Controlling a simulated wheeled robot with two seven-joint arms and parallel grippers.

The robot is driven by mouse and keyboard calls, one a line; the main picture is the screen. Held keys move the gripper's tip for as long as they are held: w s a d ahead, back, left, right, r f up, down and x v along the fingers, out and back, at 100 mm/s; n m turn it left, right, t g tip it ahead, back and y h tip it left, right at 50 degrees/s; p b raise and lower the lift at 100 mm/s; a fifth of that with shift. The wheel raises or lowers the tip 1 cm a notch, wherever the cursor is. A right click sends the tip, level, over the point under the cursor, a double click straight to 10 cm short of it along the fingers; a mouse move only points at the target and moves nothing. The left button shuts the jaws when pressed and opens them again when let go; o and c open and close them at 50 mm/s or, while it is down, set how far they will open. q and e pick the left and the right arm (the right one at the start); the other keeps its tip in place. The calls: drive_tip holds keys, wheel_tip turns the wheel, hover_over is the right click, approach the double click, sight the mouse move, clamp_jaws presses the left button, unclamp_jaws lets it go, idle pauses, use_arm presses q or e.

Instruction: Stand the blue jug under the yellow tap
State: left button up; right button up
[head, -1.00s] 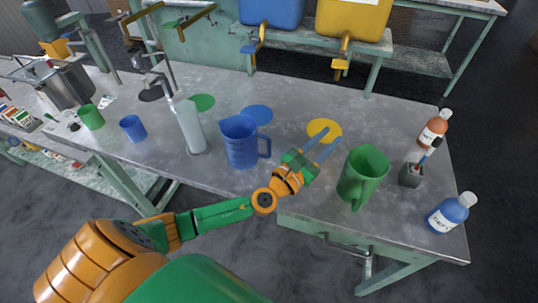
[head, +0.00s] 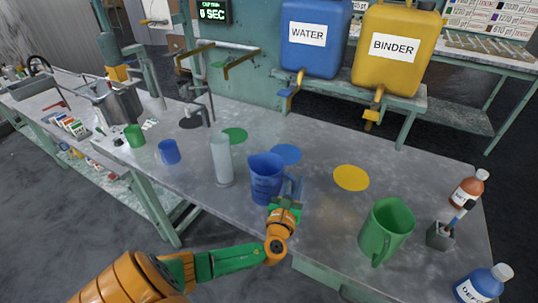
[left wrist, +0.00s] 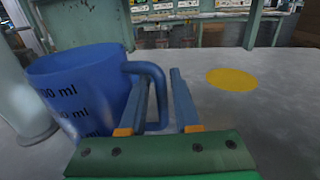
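The blue jug (head: 265,178) stands upright on the bench, its handle to the right. In the left wrist view the jug (left wrist: 85,90) fills the left side, with ml markings on it. My left gripper (head: 288,184) is at the handle. Its fingers are apart; the handle (left wrist: 155,75) passes between them, with a gap on the right finger's side. The yellow tap (head: 372,115) hangs from the yellow BINDER container (head: 397,48) behind the bench. A yellow disc (head: 351,178) lies on the bench, right of the jug. My right gripper is out of view.
A clear cylinder (head: 222,160) stands just left of the jug. A green jug (head: 386,230) stands front right, near bottles and a small grey holder (head: 440,235). The bench between jug and yellow disc is clear.

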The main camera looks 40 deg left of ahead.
use_arm(q)
drive_tip(key=shift+x, duration=1.2)
drive_tip(key=shift+s, duration=0.1)
clamp_jaws()
